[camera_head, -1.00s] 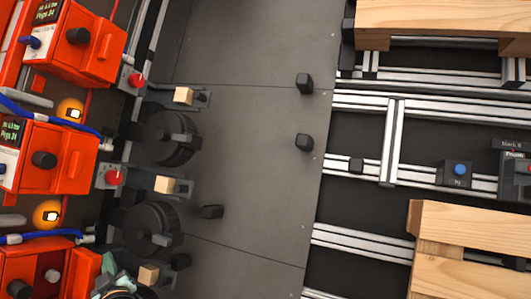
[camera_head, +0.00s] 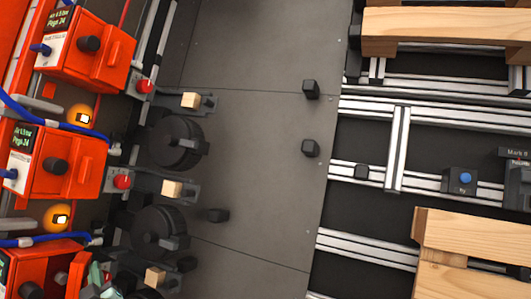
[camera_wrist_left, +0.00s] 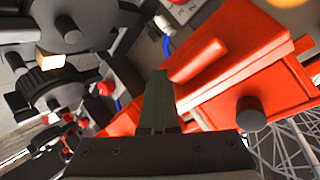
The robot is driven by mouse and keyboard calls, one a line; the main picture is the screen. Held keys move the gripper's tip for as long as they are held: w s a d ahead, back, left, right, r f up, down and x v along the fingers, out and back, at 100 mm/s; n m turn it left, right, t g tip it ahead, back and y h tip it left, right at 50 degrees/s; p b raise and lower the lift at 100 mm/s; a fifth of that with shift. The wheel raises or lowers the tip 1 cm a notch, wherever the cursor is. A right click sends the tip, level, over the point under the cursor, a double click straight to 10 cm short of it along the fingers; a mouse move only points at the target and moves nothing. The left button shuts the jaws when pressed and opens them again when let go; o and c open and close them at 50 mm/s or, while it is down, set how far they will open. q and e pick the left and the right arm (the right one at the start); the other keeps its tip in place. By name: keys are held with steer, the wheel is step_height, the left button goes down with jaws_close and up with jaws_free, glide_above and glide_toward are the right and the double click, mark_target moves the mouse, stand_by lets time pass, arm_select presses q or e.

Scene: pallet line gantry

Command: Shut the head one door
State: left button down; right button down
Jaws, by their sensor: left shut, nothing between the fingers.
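Several orange head units line the left side of the head view: an upper one (camera_head: 85,55), a middle one (camera_head: 62,160) and a lower one (camera_head: 35,268). I cannot tell which is head one, or how its door stands. My left gripper (camera_head: 100,277) is at the bottom left, beside the lower unit's right side, partly cut off by the frame. In the left wrist view its greenish fingers (camera_wrist_left: 158,100) are together and empty. They point at an orange unit (camera_wrist_left: 235,70) with a raised bar and a dark round knob (camera_wrist_left: 251,113); contact is unclear. My right gripper is not in view.
Black reels (camera_head: 175,142) with wooden blocks (camera_head: 191,100) stand right of the units. Red buttons (camera_head: 144,86) and blue hoses (camera_head: 40,115) sit close by. A grey floor strip (camera_head: 255,130) is mostly clear. Rails and wooden pallets (camera_head: 470,240) fill the right.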

arm_select(q)
steer(key=shift+s+a+r+p, duration=0.25)
steer(key=shift+s+r, duration=0.15)
steer(key=shift+s, duration=0.3)
steer(key=shift+s+a+r+p, duration=0.1)
steer(key=shift+s+r+p, duration=0.2)
steer(key=shift+s, duration=0.45)
steer(key=shift+s+a+r+p, duration=0.2)
steer(key=shift+s+r, duration=0.25)
steer(key=shift+s, duration=0.25)
steer(key=shift+w+a, duration=0.1)
steer(key=shift+w+a, duration=0.3)
steer(key=shift+a, duration=0.4)
steer(key=shift+s+d+b, duration=0.35)
steer(key=shift+d, duration=0.45)
steer(key=shift+s+d+b, duration=0.3)
steer(key=shift+d, duration=0.45)
steer(key=shift+s+d+b, duration=0.3)
steer(key=shift+s+d, duration=0.05)
steer(key=shift+d, duration=0.55)
steer(key=shift+s+d+b, duration=0.3)
steer(key=shift+s+d, duration=0.1)
steer(key=shift+d, duration=0.45)
steer(key=shift+s+d+b, duration=0.3)
steer(key=shift+s+d, duration=0.05)
steer(key=shift+d, duration=0.55)
